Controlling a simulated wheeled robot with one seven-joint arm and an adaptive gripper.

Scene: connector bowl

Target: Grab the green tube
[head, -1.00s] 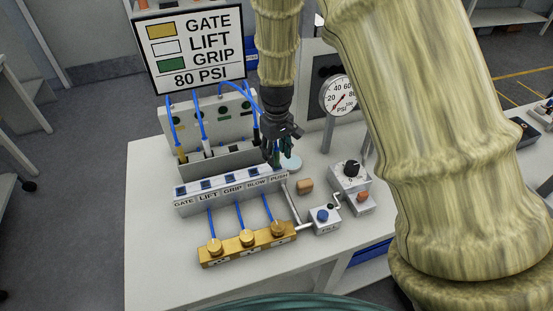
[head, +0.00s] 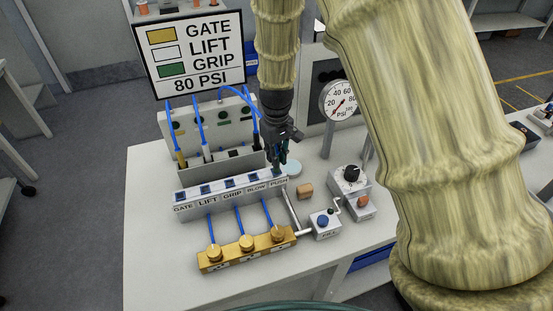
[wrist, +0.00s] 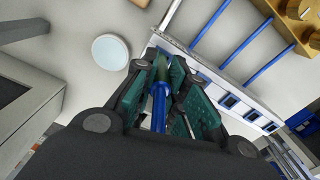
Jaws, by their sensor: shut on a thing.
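My gripper (head: 279,160) is above the right end of the white labelled strip, near the BLOW and PUSH labels. In the wrist view my gripper (wrist: 166,84) has its teal-padded fingers closed around the green tube (wrist: 160,98), a blue hose with a dark green end. The green end points away from the wrist camera, between the fingertips. In the head view the fingers largely hide this tube. I cannot tell whether its tip touches the strip.
The labelled strip (head: 222,204) has several dark blue sockets. Behind it, a grey rack (head: 226,165) holds yellow-ended (head: 181,158) and white-ended (head: 206,150) tubes. A brass manifold (head: 230,259), a FILL box (head: 324,226), a knob box (head: 350,180) and a round pale disc (wrist: 110,51) stand nearby.

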